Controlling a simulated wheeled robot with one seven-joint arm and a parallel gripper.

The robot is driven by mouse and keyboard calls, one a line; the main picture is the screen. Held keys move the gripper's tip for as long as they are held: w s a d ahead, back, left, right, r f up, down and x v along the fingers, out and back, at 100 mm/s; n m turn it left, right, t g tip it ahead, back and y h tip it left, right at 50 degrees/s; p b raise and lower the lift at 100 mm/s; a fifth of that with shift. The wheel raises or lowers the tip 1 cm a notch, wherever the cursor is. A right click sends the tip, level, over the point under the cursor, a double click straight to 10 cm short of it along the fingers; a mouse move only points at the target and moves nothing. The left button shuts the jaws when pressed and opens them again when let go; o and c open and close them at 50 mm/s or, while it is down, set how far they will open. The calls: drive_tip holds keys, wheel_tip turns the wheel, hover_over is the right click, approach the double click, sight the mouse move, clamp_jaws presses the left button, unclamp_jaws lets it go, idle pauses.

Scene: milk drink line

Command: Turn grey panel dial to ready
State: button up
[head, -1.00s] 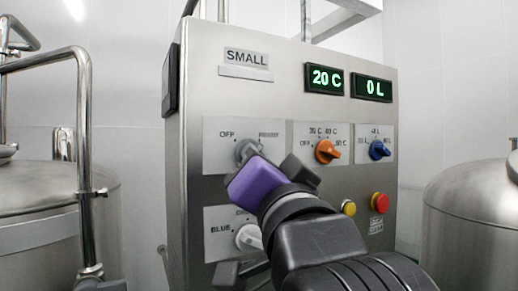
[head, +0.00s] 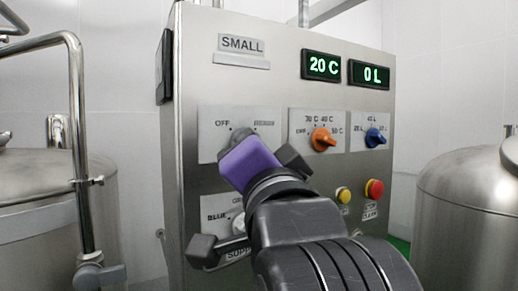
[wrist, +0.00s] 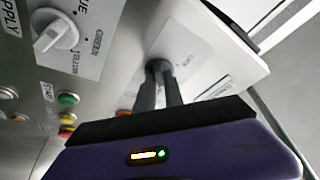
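The grey dial (head: 240,134) is on the upper left plate of the steel control panel, between a left label reading OFF and a right label too blurred to read. My purple gripper (head: 232,143) is in front of the plate and covers most of the dial, so its pointing direction is hard to read. In the wrist view my two dark fingers (wrist: 158,72) are close together, with their tips at the grey dial (wrist: 158,65). They appear shut on it.
An orange dial (head: 322,139) and a blue dial (head: 375,138) are to the right. Below them are a yellow button (head: 343,195) and a red button (head: 374,188). A white dial (wrist: 56,36) is on the lower plate. Steel tanks (head: 470,205) flank the panel.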

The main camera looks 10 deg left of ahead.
drive_tip(key=o, duration=0.3)
drive_tip(key=shift+o, duration=0.2)
drive_tip(key=b+v, duration=0.2)
drive_tip(key=v, duration=0.5)
drive_tip(key=shift+s, duration=0.4)
drive_tip(key=shift+d+f, duration=0.1)
drive_tip(key=shift+f, duration=0.05)
